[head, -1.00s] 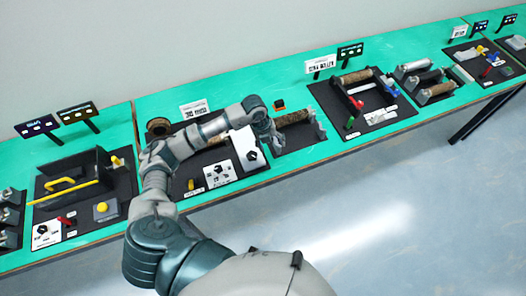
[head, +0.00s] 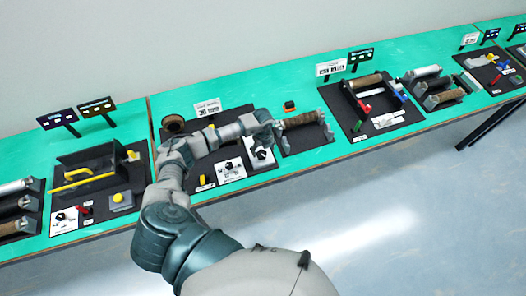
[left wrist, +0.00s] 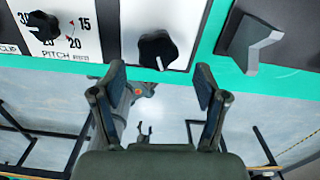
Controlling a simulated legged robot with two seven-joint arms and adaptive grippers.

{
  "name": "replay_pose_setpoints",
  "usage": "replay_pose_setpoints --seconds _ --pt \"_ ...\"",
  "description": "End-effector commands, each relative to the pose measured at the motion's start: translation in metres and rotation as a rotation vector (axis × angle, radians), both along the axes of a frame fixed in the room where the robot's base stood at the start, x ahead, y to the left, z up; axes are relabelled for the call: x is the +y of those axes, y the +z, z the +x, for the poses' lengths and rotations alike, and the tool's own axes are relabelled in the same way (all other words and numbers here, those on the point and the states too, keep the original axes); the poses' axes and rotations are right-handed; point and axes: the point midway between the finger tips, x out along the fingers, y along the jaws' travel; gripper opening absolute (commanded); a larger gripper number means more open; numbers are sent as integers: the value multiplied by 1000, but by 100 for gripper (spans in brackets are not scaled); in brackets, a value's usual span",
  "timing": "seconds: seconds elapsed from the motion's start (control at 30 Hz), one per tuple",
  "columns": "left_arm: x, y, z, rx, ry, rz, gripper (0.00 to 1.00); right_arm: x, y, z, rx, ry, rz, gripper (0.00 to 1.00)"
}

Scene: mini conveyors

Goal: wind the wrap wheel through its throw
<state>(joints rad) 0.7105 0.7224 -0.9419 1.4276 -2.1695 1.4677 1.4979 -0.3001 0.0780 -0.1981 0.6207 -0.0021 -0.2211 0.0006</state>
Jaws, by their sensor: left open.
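A second black knob (left wrist: 40,26) sits on a dial marked PITCH. I cannot tell which part is the wrap wheel. My right gripper is not seen.
A grey angled bracket (left wrist: 250,48) stands right of the knob in the wrist view. A station with a yellow handle (head: 85,177) is at left; a roller station (head: 372,105) is at right. The green table's front edge is close, with open floor before it.

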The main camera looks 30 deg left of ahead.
Motion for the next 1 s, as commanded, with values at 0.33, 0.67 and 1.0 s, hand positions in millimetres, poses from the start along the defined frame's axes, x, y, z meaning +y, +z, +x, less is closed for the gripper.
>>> replay_pose_setpoints --seconds 0.33,0.67,1.0 --pt "1 -29 -1 0 0 0 73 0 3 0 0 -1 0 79" --pt "-2 -28 0 0 0 2 43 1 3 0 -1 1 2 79" --pt "-2 -28 0 -1 -9 -4 14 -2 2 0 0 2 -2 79"
